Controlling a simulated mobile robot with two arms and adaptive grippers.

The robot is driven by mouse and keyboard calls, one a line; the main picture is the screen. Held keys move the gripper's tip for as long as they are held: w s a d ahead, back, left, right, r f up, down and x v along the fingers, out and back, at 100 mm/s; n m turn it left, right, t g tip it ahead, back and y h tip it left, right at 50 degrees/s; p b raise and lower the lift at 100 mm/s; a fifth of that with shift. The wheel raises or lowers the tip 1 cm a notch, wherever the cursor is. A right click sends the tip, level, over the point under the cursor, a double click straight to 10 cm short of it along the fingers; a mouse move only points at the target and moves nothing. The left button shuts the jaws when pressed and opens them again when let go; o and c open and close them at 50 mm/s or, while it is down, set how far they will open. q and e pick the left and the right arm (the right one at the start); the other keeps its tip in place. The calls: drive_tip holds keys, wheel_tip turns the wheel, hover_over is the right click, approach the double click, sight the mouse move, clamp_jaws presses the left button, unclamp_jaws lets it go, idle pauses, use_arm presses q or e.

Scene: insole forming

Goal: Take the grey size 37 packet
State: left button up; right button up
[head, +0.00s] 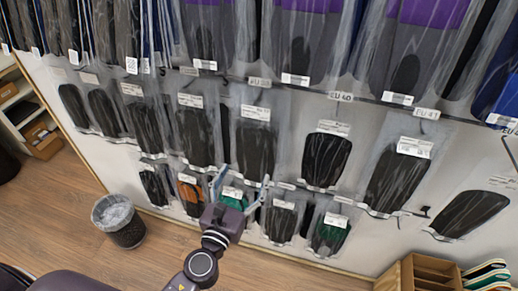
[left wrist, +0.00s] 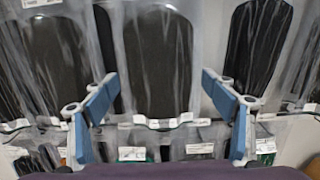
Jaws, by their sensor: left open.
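Clear packets with dark grey or black insoles hang in rows on the wall. Their size print is too small to read, so I cannot tell which is size 37. My left gripper (head: 243,175) is open, pointing at the wall just below a dark packet (head: 255,148) in the middle row. In the left wrist view, a dark grey packet (left wrist: 157,55) hangs upright straight ahead, between the spread blue fingers of the left gripper (left wrist: 158,83). Nothing is between the fingertips; the exact gap to the packet is unclear. My right gripper is out of view.
A lower row holds packets with green (head: 330,235), orange (head: 188,192) and dark insoles. Larger packets hang above, over tags such as EU 40 (head: 340,96). A bin (head: 126,236) stands on the floor at left. A wooden rack (head: 430,270) stands at lower right.

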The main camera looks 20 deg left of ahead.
sight(254, 156)
use_arm(q)
drive_tip(key=w+p, duration=0.1)
drive_tip(key=w, duration=0.6)
drive_tip(key=shift+w+d+f, duration=0.1)
drive_tip(key=shift+w+d, duration=0.05)
drive_tip(key=shift+w, duration=0.15)
drive_tip(key=shift+s, duration=0.1)
drive_tip(key=c, duration=1.3)
